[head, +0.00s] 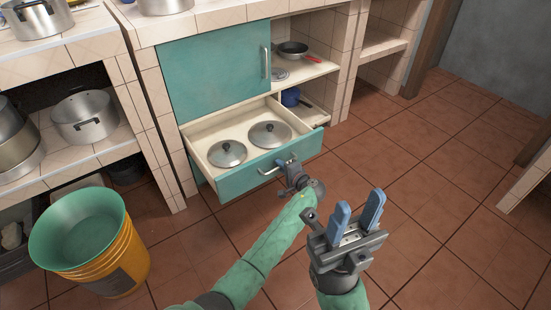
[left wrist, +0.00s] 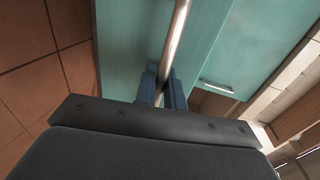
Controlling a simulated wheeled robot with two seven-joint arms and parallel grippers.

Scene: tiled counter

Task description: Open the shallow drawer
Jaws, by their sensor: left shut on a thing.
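The shallow drawer (head: 237,178) is pulled out from the teal cabinet, with two round metal lids lying inside it. Its front also fills part of the left wrist view (left wrist: 125,60). My left gripper (head: 285,163) is at the drawer front, shut on the metal bar handle (head: 270,170). In the left wrist view the handle (left wrist: 178,35) runs between the blue fingers (left wrist: 162,90). My right gripper (head: 357,212) is in front of the drawer at the right, its two blue fingers apart with nothing between them.
A teal cabinet door (head: 213,70) above the drawer is shut. A yellow bucket with a green basin (head: 78,226) stands at the left. The tiled floor (head: 440,150) at the right is clear.

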